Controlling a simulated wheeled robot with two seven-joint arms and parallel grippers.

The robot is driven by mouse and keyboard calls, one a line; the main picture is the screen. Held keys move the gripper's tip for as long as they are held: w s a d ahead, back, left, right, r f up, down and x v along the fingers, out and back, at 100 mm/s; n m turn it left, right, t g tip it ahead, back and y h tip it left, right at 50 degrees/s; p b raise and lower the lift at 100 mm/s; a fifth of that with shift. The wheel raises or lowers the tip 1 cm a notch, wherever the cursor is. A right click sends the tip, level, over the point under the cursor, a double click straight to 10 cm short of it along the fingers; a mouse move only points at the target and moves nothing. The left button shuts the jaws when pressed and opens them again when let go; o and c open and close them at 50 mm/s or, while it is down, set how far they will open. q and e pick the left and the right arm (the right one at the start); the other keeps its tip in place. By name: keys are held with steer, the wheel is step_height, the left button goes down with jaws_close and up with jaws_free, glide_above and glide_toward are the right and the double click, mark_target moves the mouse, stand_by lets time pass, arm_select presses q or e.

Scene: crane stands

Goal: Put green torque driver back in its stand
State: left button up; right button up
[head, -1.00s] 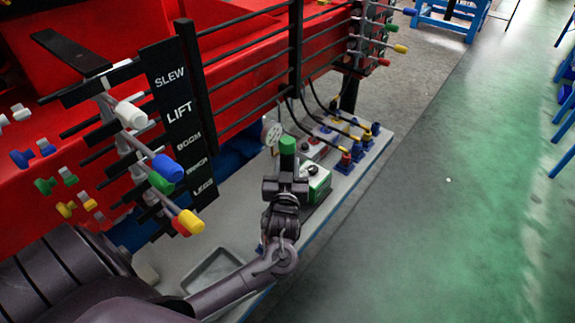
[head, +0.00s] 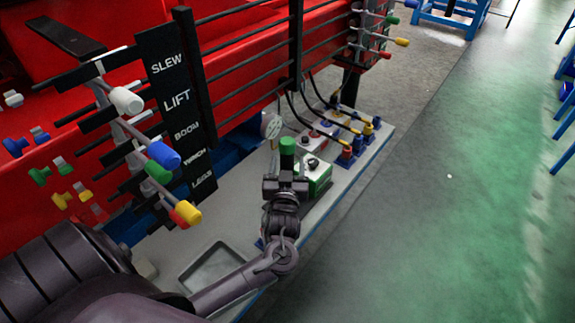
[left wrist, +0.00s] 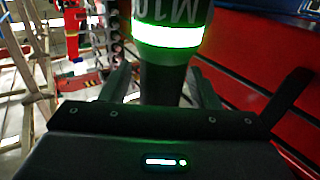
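The green torque driver (head: 288,150) stands upright in my left gripper (head: 286,183), its green top showing above the fingers in the head view. In the left wrist view the driver (left wrist: 168,65) shows a dark body marked M10 and a bright green ring, with a finger on each side of its narrower lower part. A green box-shaped stand (head: 322,172) with a dark round feature on top sits on the grey deck just behind and right of the gripper, partly hidden by it. The gripper appears apart from the stand. My right gripper is out of view.
A round gauge (head: 270,126) stands behind the driver. Hoses run to coloured couplings (head: 346,157) at the deck's right end. A labelled lever panel (head: 182,118) and coloured levers are at left. A shallow tray (head: 208,266) lies in front. The green floor at right is clear.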

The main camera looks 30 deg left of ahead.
arm_select(q)
steer(key=shift+f, duration=0.3)
steer(key=shift+p+v, duration=0.65)
steer(key=shift+v, duration=0.65)
steer(key=p+v, duration=0.1)
steer(key=v, duration=0.1)
steer(key=shift+s+d+r, duration=0.1)
steer(key=shift+s+r, duration=0.05)
steer(key=shift+s, duration=0.1)
steer(key=shift+s, duration=0.1)
steer(key=b+v, duration=0.1)
steer(key=v, duration=0.6)
steer(key=shift+s+d+b, duration=0.25)
steer(key=shift+b, duration=0.05)
